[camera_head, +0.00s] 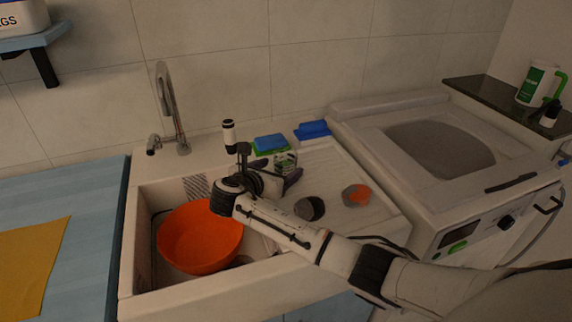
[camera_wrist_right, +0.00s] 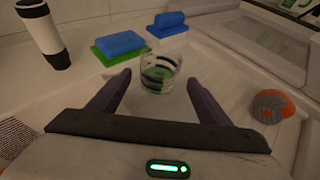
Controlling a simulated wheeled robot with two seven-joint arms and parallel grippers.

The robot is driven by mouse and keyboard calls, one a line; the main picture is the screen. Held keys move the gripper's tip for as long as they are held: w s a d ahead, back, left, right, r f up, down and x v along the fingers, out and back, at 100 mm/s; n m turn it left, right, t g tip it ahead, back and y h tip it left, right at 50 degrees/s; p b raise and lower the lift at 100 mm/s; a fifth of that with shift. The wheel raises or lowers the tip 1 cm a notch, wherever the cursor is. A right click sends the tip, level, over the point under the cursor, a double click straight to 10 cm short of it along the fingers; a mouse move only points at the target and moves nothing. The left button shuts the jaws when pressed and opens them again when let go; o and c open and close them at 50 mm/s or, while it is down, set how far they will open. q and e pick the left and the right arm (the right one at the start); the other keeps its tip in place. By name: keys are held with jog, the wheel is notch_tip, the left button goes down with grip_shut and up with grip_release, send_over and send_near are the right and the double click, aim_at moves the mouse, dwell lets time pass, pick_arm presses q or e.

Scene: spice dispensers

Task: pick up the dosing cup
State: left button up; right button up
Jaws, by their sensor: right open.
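The dosing cup, a clear round cup with dark and pale bands and some green low down, stands on the ribbed drainboard in the right wrist view (camera_wrist_right: 160,68). In the head view the cup (camera_head: 286,159) shows just behind my right gripper (camera_head: 291,176). My right gripper is open, with its two dark fingers pointing toward the cup. In the wrist view its fingertips (camera_wrist_right: 160,78) appear to either side of the cup's near part; I cannot tell how far they reach around it. My left gripper is not in view.
Blue and green sponges (camera_wrist_right: 121,44) and another blue one (camera_wrist_right: 171,24) lie behind the cup. A black-and-white bottle (camera_wrist_right: 43,35) stands at left. An orange-grey round thing (camera_wrist_right: 271,106) lies right. An orange bowl (camera_head: 200,239) sits in the sink.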

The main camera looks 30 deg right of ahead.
aim_at(281, 166)
jog(key=x, duration=0.5)
jog(key=shift+w, duration=0.1)
jog(key=c, duration=1.2)
